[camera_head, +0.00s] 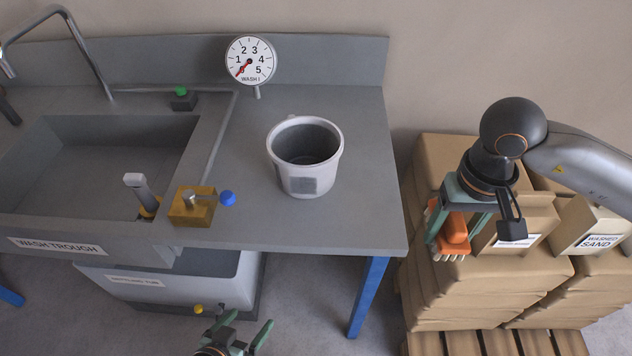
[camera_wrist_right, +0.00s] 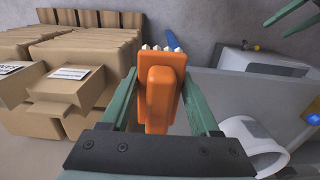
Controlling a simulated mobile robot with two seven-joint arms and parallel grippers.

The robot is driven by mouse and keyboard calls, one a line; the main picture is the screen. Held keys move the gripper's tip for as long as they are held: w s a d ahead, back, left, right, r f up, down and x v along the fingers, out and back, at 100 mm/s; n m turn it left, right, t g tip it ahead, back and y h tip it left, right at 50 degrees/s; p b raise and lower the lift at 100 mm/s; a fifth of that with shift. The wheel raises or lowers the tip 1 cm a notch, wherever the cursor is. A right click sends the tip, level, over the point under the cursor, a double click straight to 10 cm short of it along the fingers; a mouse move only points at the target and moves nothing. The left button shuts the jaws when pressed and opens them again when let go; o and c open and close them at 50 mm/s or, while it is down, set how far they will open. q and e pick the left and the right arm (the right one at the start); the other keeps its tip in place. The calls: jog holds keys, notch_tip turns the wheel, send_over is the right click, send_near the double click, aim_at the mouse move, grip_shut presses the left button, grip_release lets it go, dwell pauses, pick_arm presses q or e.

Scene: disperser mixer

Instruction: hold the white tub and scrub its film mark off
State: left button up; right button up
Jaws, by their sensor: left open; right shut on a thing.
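The white tub (camera_head: 305,186) stands upright on the grey bench top, right of the trough. A grey square film mark (camera_head: 303,186) shows on its near outer side. My right gripper (camera_head: 455,228) is shut on an orange scrub brush (camera_head: 455,230), bristles down, in the air right of the bench. The brush fills the middle of the right wrist view (camera_wrist_right: 160,90), where the tub (camera_wrist_right: 254,146) shows at lower right. My left gripper (camera_head: 240,335) is open and empty, low in front of the bench at the bottom edge.
The wash trough (camera_head: 90,160) lies left of the tub. A yellow block with a blue knob (camera_head: 227,198) sits at the bench's front edge. A dial (camera_head: 250,62) reading near 0 stands behind. The bench around the tub is clear.

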aim_at(304, 186)
jog(key=shift+a, duration=0.1)
